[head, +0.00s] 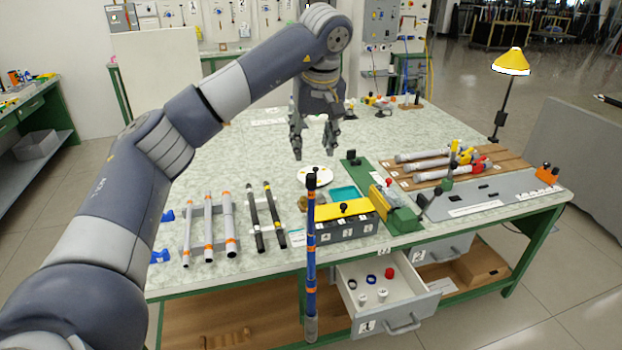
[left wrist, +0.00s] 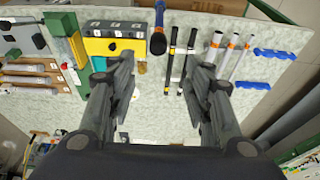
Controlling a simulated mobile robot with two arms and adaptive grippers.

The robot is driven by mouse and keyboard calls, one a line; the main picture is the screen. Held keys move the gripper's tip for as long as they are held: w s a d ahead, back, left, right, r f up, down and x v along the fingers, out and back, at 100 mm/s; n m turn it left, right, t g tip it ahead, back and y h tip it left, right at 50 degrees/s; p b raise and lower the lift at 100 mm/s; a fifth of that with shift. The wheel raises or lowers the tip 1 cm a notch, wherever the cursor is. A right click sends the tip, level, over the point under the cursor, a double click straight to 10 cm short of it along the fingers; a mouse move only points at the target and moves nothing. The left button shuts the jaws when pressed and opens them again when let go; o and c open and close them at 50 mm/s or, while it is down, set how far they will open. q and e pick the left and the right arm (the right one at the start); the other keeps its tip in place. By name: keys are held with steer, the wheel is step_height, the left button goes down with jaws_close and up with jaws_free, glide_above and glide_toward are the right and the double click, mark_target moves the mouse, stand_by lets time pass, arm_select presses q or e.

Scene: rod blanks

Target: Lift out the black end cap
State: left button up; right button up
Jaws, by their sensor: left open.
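The open drawer (head: 403,312) under the front of the workbench holds several small caps and rings. A dark, ring-like piece (head: 352,283) at its left side looks like the black end cap; it is too small to be certain. A blue ring (head: 371,279), a red cap (head: 389,272) and two white pieces (head: 382,295) lie near it. My left gripper (head: 314,150) is open and empty above the middle of the bench, pointing down, well behind and above the drawer. In the left wrist view its fingers (left wrist: 160,78) stand apart with only the bench top between them. My right gripper is out of view.
An upright blue rod (head: 311,245) with orange bands stands left of the drawer. Grey tubes (head: 208,222), black rods (head: 274,215), a yellow-topped grey block (head: 345,228) and a green fixture (head: 400,218) line the front edge. Bench top around the gripper is fairly clear.

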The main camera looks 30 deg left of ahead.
arm_select(q)
glide_above(312, 176)
steer(key=f, duration=0.4)
steer(key=shift+s+d+f+p, duration=0.2)
steer(key=shift+s+f+p, duration=0.05)
steer(key=shift+p, duration=0.1)
steer(key=x, duration=0.1)
steer(key=p+x, duration=0.1)
steer(key=x, duration=0.1)
steer(key=p+x, duration=0.1)
steer(key=shift+s+d+f, duration=0.15)
steer(key=shift+d+f, duration=0.05)
steer(key=shift+f, duration=0.2)
steer(key=shift+a+f, duration=0.1)
steer(key=shift+f, duration=0.15)
steer(key=c, duration=0.8)
